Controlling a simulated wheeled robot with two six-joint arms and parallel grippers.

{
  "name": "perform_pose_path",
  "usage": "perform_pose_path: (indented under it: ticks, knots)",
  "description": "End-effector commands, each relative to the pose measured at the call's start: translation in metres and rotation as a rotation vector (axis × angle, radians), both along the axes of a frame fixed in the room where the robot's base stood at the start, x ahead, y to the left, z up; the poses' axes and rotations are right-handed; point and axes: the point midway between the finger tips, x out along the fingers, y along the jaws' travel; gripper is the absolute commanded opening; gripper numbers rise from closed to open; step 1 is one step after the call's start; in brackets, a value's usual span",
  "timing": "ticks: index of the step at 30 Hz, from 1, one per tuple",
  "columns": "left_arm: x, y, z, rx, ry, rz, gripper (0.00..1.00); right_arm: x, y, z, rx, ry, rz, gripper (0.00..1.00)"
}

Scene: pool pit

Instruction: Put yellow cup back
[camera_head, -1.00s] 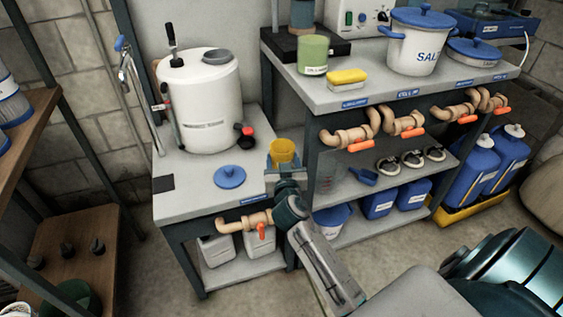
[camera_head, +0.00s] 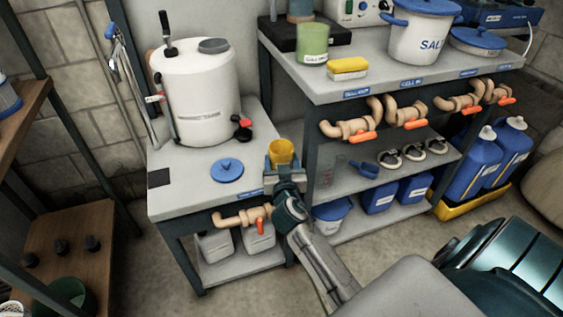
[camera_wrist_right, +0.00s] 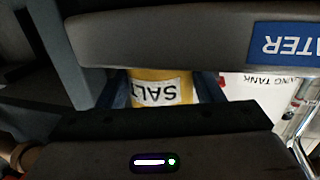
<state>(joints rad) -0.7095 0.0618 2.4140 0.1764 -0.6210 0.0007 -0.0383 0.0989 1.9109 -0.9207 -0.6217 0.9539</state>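The yellow cup (camera_head: 281,152) is at the right edge of the left grey table (camera_head: 190,200), in front of the gap beside the higher table. My right gripper (camera_head: 282,163) has a finger on each side of it and appears shut on it. In the right wrist view the cup (camera_wrist_right: 156,90) shows an upside-down SALT label between the fingers, partly hidden by a grey bar with a blue WATER label. I cannot tell whether the cup touches the table. My left gripper is not in view.
A white tank (camera_head: 195,95) and a blue lid (camera_head: 227,170) stand on the left table. The higher table (camera_head: 385,75) holds a green cup (camera_head: 314,44), a yellow sponge (camera_head: 348,66) and a white SALT pot (camera_head: 420,38). Tan pipes (camera_head: 345,128) with orange handles stick out below its edge.

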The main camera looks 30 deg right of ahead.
Motion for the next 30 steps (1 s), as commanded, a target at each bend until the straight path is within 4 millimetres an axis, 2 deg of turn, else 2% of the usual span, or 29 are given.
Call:
perform_pose_path:
  ticks: [1, 3, 15, 17, 21, 24, 30]
  knots:
    - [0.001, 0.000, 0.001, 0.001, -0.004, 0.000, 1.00, 0.000, 0.000, 0.000, 0.000, 0.000, 0.000, 0.70]
    - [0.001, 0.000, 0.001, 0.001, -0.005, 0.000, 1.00, 0.000, 0.000, 0.000, 0.000, 0.000, 0.000, 0.81]
    - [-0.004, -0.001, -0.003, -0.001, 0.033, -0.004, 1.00, 0.000, 0.000, 0.002, 0.000, 0.000, 0.000, 0.81]
    - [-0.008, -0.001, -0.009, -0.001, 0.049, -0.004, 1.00, -0.009, 0.005, 0.000, 0.003, 0.002, 0.001, 0.81]
    - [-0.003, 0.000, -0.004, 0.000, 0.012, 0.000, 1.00, -0.036, 0.019, 0.001, 0.005, 0.002, 0.000, 0.81]
    - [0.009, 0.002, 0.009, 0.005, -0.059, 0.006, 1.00, -0.056, 0.030, 0.002, 0.006, 0.003, -0.001, 0.81]
    - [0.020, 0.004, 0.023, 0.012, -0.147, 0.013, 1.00, -0.090, 0.047, 0.005, 0.003, 0.002, -0.002, 0.81]
